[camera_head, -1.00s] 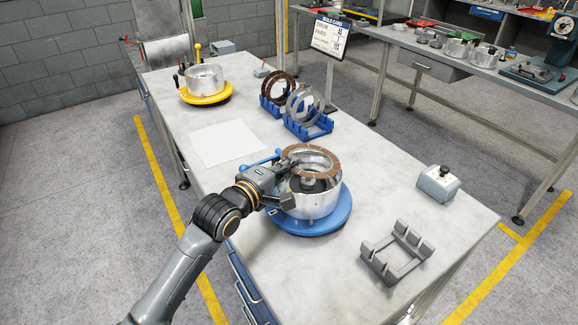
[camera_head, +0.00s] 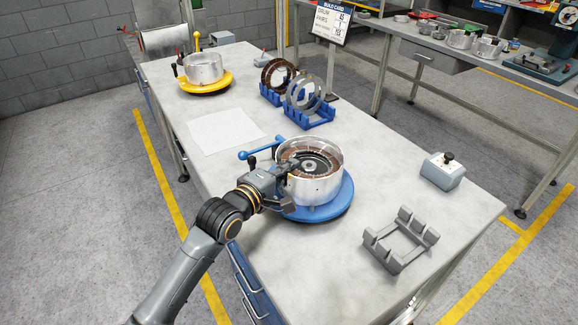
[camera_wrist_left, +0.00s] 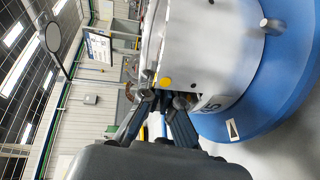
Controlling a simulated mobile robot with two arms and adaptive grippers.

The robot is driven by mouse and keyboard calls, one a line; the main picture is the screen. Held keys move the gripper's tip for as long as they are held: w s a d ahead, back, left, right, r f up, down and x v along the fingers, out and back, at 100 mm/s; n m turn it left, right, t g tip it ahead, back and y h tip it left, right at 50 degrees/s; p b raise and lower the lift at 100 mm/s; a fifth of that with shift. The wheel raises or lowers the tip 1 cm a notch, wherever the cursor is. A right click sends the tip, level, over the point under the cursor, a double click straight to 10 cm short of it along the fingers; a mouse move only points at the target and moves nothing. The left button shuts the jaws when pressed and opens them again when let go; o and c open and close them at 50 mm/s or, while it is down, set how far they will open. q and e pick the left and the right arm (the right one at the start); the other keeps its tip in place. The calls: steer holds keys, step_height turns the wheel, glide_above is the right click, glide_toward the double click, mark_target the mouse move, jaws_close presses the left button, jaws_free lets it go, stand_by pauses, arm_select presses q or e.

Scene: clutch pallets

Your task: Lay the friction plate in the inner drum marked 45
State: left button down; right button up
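The silvery inner drum (camera_head: 315,191) stands on a blue round base (camera_head: 330,210) near the middle of the bench. My left gripper (camera_head: 288,172) is at the drum's left rim. Its fingers (camera_wrist_left: 165,105) point at the drum; their tips are partly hidden, so their grip is unclear.
A blue handle (camera_head: 262,148) sticks out behind the gripper. Blue racks (camera_head: 308,120) with rings stand behind the drum. Another drum (camera_head: 204,70) on a yellow base stands at the far left. A grey rack (camera_head: 400,240) and grey box (camera_head: 442,172) are on the right. White paper (camera_head: 225,130) lies flat.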

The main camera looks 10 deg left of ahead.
arm_select(q)
steer(key=c, duration=1.4)
jaws_free()
steer(key=shift+c, duration=0.2)
steer(key=shift+s+f, duration=0.1)
steer(key=shift+f, duration=0.2)
steer(key=shift+s+f, duration=0.1)
steer(key=shift+f, duration=0.4)
steer(key=p+v, duration=0.4)
steer(key=v, duration=0.2)
step_height(320, 180, up, 10)
steer(key=s+a+p, duration=0.1)
steer(key=p, duration=0.9)
steer(key=shift+a+f+p, duration=0.15)
steer(key=shift+a+p, duration=0.1)
steer(key=shift+p, duration=0.05)
